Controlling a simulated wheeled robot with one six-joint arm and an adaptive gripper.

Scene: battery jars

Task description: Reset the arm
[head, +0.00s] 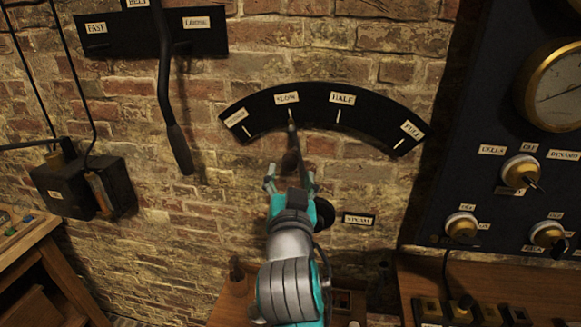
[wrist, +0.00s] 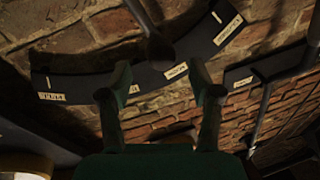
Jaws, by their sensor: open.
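My gripper (head: 290,178) is open in front of the brick wall, below a curved black dial plate (head: 265,113). In the wrist view the two green fingers of my gripper (wrist: 161,78) stand wide apart with nothing held between them. A dark lever (head: 291,137) points up at the SLOW label (head: 287,98); my gripper hides its lower part in the head view. In the wrist view its rounded end (wrist: 160,50) shows just past the fingertips, roughly between them. I cannot tell how far it is from the fingers.
A long belt lever (head: 178,145) hangs at the left under a black plate (head: 120,40). A black box (head: 70,188) is on the wall at far left. A dark panel with a gauge (head: 556,90) and knobs (head: 520,171) stands at right. Wooden benches (head: 40,255) lie below.

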